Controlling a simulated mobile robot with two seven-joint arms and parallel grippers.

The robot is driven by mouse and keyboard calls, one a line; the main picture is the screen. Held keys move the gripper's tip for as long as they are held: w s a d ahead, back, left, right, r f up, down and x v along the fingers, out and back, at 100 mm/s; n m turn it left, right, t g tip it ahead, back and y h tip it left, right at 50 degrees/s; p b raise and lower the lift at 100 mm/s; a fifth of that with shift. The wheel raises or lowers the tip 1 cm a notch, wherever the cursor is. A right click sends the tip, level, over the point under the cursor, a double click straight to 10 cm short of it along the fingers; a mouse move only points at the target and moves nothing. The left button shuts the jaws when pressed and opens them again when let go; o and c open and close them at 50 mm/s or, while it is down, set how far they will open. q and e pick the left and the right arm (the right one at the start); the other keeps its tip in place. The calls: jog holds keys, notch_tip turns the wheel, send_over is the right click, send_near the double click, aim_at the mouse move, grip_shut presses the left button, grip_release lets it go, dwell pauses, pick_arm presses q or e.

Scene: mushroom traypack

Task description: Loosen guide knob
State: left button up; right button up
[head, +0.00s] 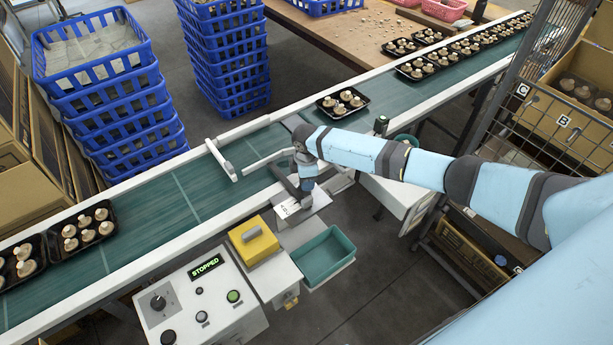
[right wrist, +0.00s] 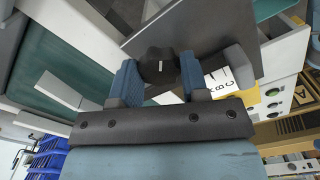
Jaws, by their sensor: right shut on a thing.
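The black guide knob (right wrist: 160,66) shows in the right wrist view between the two blue finger pads, with a small white mark on its face. My right gripper (right wrist: 158,80) is shut on it. In the head view my right gripper (head: 306,184) is at the near edge of the conveyor, beside the guide rails, and hides the knob there. One white guide rail (head: 221,160) and a second rail (head: 266,158) lie over the green belt (head: 190,195). A white label card (head: 290,208) lies just below the gripper. My left gripper is not in view.
The control box (head: 208,300) reads STOPPED. A yellow block (head: 253,241) and an empty teal tray (head: 326,257) stand near the gripper. A black mushroom tray (head: 342,104) sits upstream on the belt; several others are at both ends. Blue crates (head: 125,115) are stacked behind.

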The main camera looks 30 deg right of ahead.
jog(key=shift+r+n, duration=0.1)
jog(key=shift+n, duration=0.9)
jog(key=shift+a, duration=0.1)
jog(key=o, duration=0.9)
notch_tip(320, 180, up, 14)
jog(key=shift+f, duration=0.1)
